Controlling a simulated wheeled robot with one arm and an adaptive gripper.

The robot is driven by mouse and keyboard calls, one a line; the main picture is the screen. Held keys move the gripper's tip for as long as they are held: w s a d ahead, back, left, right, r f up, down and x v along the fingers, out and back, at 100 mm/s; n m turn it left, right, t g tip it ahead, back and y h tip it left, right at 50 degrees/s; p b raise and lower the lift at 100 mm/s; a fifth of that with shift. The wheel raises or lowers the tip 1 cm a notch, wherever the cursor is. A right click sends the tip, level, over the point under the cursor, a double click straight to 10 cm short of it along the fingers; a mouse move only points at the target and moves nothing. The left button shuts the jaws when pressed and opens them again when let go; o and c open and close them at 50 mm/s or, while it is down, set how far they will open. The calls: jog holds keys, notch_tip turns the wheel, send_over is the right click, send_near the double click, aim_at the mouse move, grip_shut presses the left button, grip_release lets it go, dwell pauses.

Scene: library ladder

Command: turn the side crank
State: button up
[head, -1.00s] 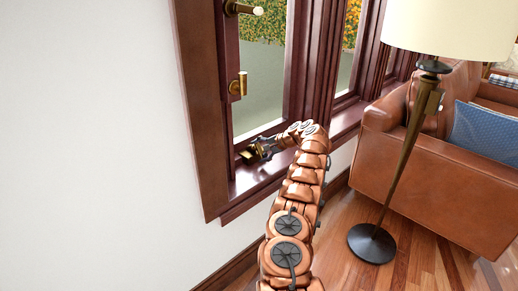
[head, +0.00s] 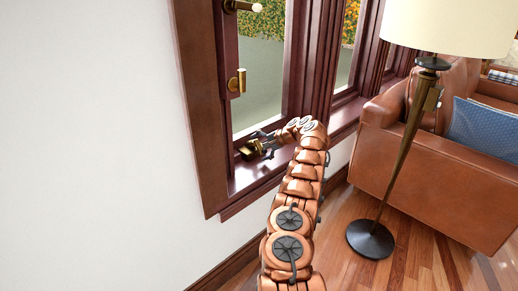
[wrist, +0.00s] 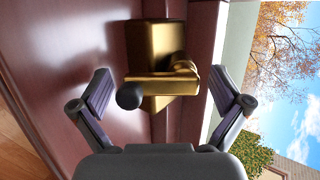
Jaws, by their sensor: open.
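The side crank (wrist: 163,84) is a brass arm with a dark round knob (wrist: 129,96) on a brass housing (wrist: 160,45) fixed at the window frame. In the head view the brass housing (head: 250,149) sits on the sill at the window's lower left corner, partly hidden by my gripper (head: 264,142). In the wrist view my gripper (wrist: 165,90) is open, with one finger on each side of the crank arm. I see gaps between both fingers and the crank; the knob is nearer the left finger.
The dark red window frame (head: 205,110) holds a brass latch (head: 237,82) and an upper brass handle (head: 243,6). A floor lamp (head: 406,150) and a brown leather sofa (head: 440,190) stand at the right. A white wall (head: 90,150) is at the left.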

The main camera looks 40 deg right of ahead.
jog(key=shift+r, duration=0.1)
jog(key=shift+v, duration=0.75)
jog(key=v, duration=1)
jog(key=shift+s+d, duration=0.15)
jog(key=shift+s, duration=0.1)
